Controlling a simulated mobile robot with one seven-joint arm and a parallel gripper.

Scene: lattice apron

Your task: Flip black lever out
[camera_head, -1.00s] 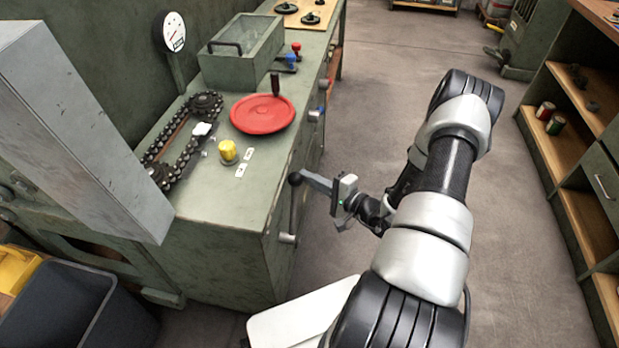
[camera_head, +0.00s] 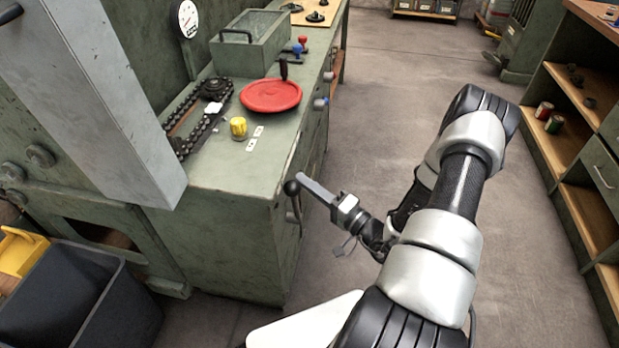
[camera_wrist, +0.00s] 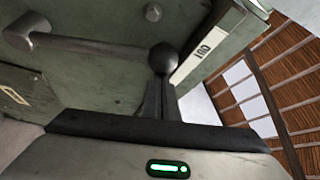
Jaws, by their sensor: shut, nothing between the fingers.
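The black lever shows in the wrist view as a dark arm (camera_wrist: 95,46) running from a round pivot at upper left to a black ball knob (camera_wrist: 163,58). In the head view its knob (camera_head: 291,187) stands out from the front of the green cabinet (camera_head: 235,240). My gripper is shut and empty, with its fingertips right at the knob in the head view (camera_head: 304,181). In the wrist view the fingers (camera_wrist: 159,92) point at the knob from below; whether they touch it I cannot tell. A white label reading OUT (camera_wrist: 207,48) lies beside the knob.
The cabinet top holds a red disc wheel (camera_head: 270,95), a yellow knob (camera_head: 238,127) and a chain (camera_head: 205,130).

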